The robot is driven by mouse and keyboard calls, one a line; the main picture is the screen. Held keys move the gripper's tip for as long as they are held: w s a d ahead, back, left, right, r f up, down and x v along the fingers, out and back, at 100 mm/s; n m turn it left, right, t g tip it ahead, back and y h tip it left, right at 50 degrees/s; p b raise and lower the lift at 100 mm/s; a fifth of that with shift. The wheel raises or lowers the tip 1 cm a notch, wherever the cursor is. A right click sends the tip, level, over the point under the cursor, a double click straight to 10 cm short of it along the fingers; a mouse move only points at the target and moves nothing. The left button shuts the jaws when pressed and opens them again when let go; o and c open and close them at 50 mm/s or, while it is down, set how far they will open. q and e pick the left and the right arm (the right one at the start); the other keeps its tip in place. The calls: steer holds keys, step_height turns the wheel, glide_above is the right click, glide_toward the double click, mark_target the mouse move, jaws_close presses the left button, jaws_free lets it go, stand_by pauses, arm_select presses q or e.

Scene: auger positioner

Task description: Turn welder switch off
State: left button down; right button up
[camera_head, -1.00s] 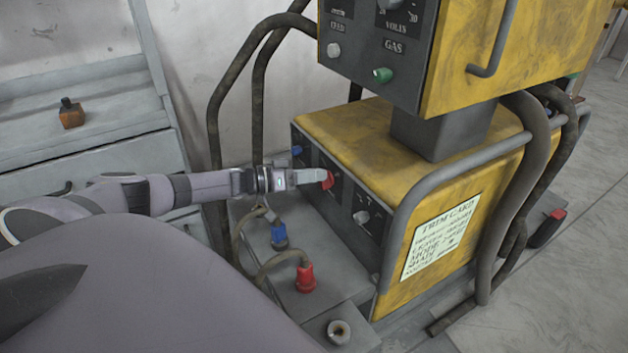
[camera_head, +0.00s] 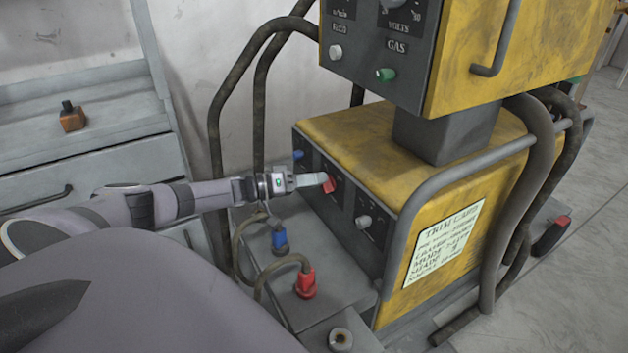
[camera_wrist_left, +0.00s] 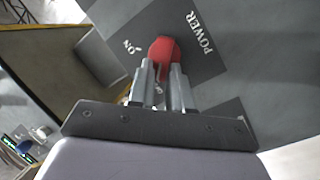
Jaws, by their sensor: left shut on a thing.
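The welder (camera_head: 360,133) is a yellow machine with a dark front panel. Its red power switch (camera_head: 329,184) sits on that panel. My left gripper (camera_head: 322,179) reaches it from the left and is shut on it. In the left wrist view, the red switch (camera_wrist_left: 165,52) is between the two fingertips of the left gripper (camera_wrist_left: 165,72). The word POWER and an ON mark show on the plate beside it. The right gripper is not in view.
A blue knob (camera_head: 298,155) and a grey knob (camera_head: 363,222) flank the switch. Below are a blue plug (camera_head: 279,239) and a red plug (camera_head: 305,284) with cables. An upper yellow box (camera_head: 490,60) overhangs behind. A grey cabinet (camera_head: 90,165) stands left.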

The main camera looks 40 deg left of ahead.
arm_select(q)
steer(key=c, duration=1.1)
jaws_free()
steer(key=shift+o, duration=0.2)
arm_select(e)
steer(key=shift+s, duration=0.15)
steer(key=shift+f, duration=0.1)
arm_select(q)
steer(key=p+v, duration=0.1)
steer(key=v, duration=0.6)
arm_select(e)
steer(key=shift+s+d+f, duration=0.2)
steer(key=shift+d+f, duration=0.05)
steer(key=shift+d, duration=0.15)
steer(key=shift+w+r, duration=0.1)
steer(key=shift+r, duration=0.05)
arm_select(q)
steer(key=shift+s, duration=0.1)
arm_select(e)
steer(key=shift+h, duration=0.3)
